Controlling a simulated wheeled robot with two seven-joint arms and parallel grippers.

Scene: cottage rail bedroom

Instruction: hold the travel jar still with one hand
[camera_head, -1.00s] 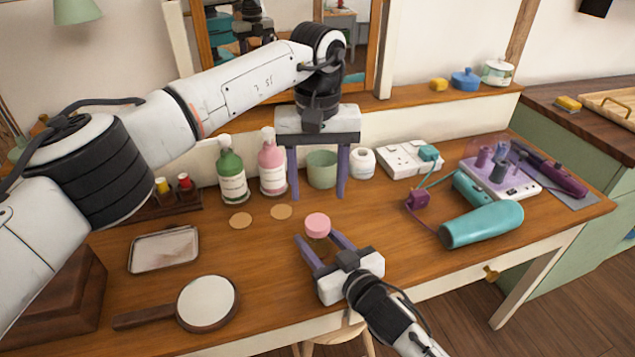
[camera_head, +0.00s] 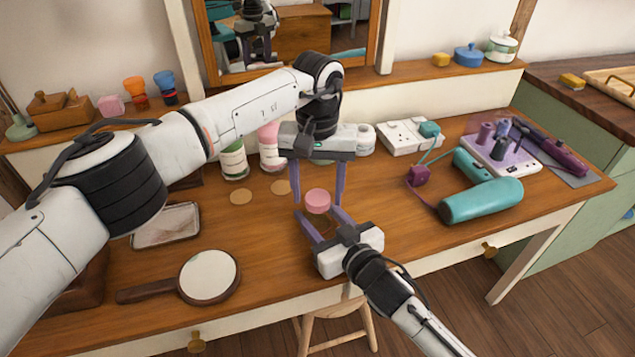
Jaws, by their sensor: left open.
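The travel jar, a small round one with a pink lid (camera_head: 317,200), stands upright on the wooden table near its middle. My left gripper (camera_head: 317,196) points down from above; its two purple fingers are apart, one on each side of the jar in the picture, with gaps to the lid. I cannot tell how deep they reach around it. My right gripper (camera_head: 318,211) comes from the lower right; its fingers are spread, with the jar at their tips and no clear contact. The jar's lower part is partly hidden.
A hand mirror (camera_head: 208,276) and a tray (camera_head: 166,227) lie on the left. Two cork discs (camera_head: 241,197) lie by the green bottle (camera_head: 233,161) and pink bottle (camera_head: 270,147). A teal hair dryer (camera_head: 480,200) with its cord lies on the right.

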